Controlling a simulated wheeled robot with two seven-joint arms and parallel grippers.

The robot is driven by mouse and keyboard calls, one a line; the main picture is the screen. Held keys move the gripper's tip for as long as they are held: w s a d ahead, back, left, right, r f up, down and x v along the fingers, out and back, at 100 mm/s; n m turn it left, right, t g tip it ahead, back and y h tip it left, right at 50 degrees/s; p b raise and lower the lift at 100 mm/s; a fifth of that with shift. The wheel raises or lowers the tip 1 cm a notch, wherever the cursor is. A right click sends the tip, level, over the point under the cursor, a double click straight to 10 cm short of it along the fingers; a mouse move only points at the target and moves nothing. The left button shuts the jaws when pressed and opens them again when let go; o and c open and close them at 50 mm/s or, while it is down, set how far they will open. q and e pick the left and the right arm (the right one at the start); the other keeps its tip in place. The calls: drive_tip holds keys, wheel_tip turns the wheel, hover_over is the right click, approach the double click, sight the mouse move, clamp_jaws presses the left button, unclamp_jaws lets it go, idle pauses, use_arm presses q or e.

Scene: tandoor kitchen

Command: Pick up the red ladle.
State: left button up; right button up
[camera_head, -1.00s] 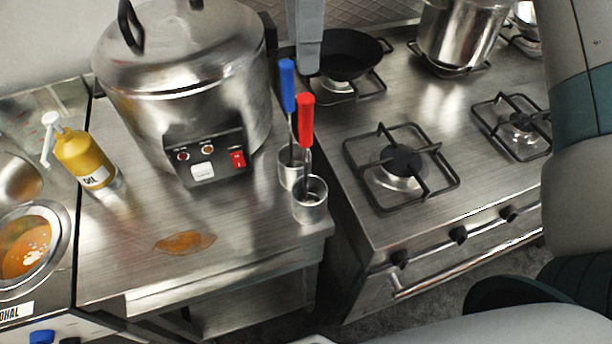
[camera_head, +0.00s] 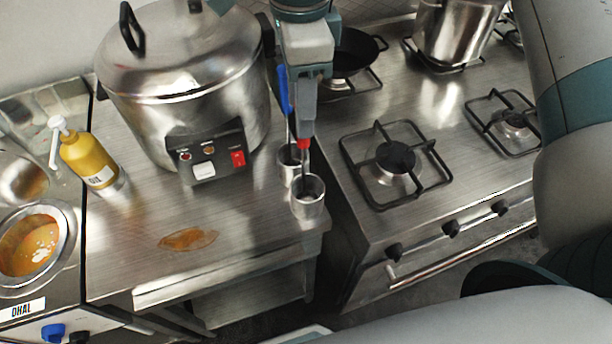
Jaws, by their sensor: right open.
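The red ladle (camera_head: 304,144) stands upright in the front metal cup (camera_head: 308,204) at the counter's right edge. Only the lower end of its red handle and part of its shaft show. My right gripper (camera_head: 303,130) comes down from above, at the red handle, and hides most of it. Its jaws are open around or just in front of the handle; I cannot tell which. The blue-handled ladle (camera_head: 284,92) stands in the rear cup (camera_head: 288,168), just left of my gripper. My left gripper is not in view.
A large steel cooker (camera_head: 190,85) stands to the left. A stove with a burner grate (camera_head: 396,160) and a black pan (camera_head: 352,52) lies to the right. A yellow oil bottle (camera_head: 88,158) and a brown spill (camera_head: 188,239) are on the counter (camera_head: 130,235).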

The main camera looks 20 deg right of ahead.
drive_tip(key=shift+f, duration=1)
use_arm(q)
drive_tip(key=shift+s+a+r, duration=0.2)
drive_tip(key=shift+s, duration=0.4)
use_arm(e)
drive_tip(key=shift+s+f+p, duration=0.1)
drive_tip(key=shift+f+p, duration=0.3)
drive_tip(key=shift+p, duration=0.3)
drive_tip(key=f+p, duration=0.1)
drive_tip(key=f, duration=0.2)
drive_tip(key=shift+d+p, duration=0.2)
drive_tip(key=shift+p, duration=0.15)
drive_tip(key=shift+f, duration=0.7)
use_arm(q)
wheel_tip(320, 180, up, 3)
use_arm(e)
drive_tip(key=shift+c, duration=0.7)
clamp_jaws()
